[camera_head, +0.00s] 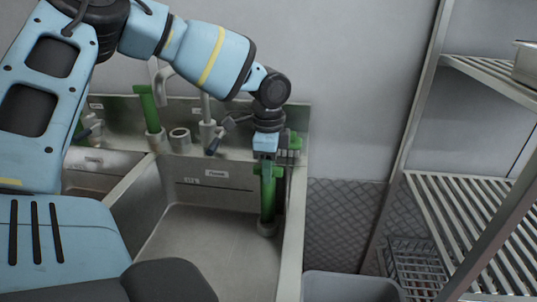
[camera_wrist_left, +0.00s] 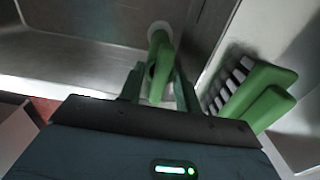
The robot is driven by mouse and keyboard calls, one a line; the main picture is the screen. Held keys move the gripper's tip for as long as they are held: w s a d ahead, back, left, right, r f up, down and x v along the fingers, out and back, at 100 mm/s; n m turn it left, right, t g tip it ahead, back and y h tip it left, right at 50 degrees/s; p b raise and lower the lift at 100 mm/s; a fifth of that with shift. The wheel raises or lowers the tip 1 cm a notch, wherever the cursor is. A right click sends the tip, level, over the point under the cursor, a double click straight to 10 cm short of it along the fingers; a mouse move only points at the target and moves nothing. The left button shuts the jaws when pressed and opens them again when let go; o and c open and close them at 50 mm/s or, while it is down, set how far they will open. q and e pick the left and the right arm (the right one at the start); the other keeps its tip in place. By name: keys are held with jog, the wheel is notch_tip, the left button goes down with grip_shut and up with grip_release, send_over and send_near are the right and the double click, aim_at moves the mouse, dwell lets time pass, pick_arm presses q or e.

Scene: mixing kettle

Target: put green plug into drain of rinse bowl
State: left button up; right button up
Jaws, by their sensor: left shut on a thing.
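The green plug (camera_head: 267,200) is upright, its grey round foot low in the right part of the rinse bowl (camera_head: 195,240). My left gripper (camera_head: 266,168) is above it and shut on its green handle. The left wrist view shows the plug (camera_wrist_left: 160,50) between the fingers of the gripper (camera_wrist_left: 158,84), with its pale foot at the far end. The drain is not visible, and I cannot tell whether the foot is seated in it, on the floor or just above. My right gripper is not in view.
A second green-handled plug (camera_head: 149,112) and a grey ring (camera_head: 180,140) stand on the back ledge beside the tap (camera_head: 207,125). Green brushes (camera_wrist_left: 255,95) are close right of my left gripper. A wire shelf (camera_head: 465,205) stands at the right. The bowl's left part is clear.

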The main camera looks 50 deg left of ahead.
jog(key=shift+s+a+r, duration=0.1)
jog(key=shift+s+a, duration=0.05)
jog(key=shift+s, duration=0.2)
pick_arm(q)
jog(key=shift+f, duration=0.15)
jog(key=shift+f+b, duration=0.3)
jog(key=shift+f, duration=0.85)
jog(key=shift+f+b, duration=0.4)
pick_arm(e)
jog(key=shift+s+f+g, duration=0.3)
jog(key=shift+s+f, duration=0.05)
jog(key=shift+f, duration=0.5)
pick_arm(q)
jog(key=shift+f, duration=0.2)
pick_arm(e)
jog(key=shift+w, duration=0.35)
